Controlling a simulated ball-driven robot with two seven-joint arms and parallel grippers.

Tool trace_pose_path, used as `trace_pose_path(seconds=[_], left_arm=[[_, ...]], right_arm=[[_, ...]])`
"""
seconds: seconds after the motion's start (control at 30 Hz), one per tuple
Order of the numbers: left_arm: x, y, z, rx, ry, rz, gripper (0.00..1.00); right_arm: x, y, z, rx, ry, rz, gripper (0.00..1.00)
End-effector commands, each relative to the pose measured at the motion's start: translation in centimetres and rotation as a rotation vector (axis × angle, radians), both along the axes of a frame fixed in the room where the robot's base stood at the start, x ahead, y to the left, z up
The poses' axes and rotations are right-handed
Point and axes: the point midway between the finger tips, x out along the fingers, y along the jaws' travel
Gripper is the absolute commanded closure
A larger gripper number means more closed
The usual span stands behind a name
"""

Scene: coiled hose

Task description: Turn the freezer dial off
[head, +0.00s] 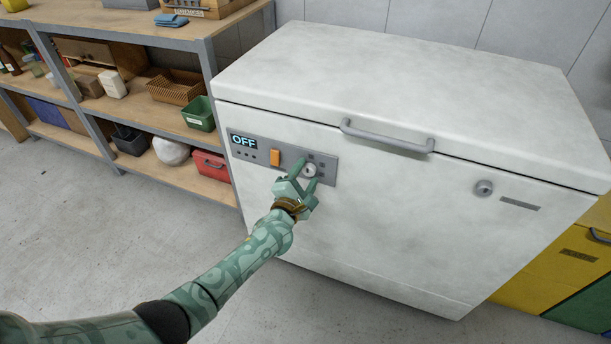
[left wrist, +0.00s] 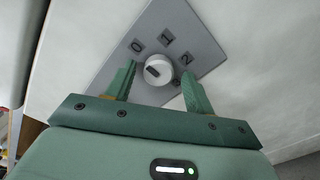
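The white chest freezer (head: 400,110) stands closed ahead, with a grey control panel (head: 262,157) on its front. The panel's display (head: 243,141) reads OFF. The round white dial (head: 310,170) is at the panel's right. In the left wrist view the dial (left wrist: 158,69) has a dark mark on its left side, and the labels 0, 1 and 2 are around it. My left gripper (head: 305,176) is open, its fingers on either side of the dial, with visible gaps to it in the left wrist view. My right gripper is not in view.
An orange switch (head: 275,157) is left of the dial. The lid handle (head: 387,136) juts out above the panel, and a round lock (head: 484,188) is to the right. Shelves (head: 150,107) with bins stand left; a yellow cabinet (head: 560,262) is right. The floor in front is clear.

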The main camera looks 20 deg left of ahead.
Motion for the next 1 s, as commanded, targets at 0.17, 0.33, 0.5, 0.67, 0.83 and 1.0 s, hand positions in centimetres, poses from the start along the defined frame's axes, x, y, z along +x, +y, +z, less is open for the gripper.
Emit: trace_pose_path(seconds=[0.17,0.33,0.5,0.67,0.83,1.0], left_arm=[[-0.3,0.0,0.2,0.001,-0.002,0.0,0.47],[-2.9,0.2,0.7,0.001,-0.004,0.0,0.47],[-7.5,0.3,0.8,0.001,-0.005,-0.001,0.47],[-11.7,0.4,0.7,0.001,-0.003,-0.001,0.47],[-14.8,0.5,0.3,0.001,-0.001,0.0,0.47],[-16.2,0.6,0.1,0.001,-0.001,0.0,0.47]], right_arm=[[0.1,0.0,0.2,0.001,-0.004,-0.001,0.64],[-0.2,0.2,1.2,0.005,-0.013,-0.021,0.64],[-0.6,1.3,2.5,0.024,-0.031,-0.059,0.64],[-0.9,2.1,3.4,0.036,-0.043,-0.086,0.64],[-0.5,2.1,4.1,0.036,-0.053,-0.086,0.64],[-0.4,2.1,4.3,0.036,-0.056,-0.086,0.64]])
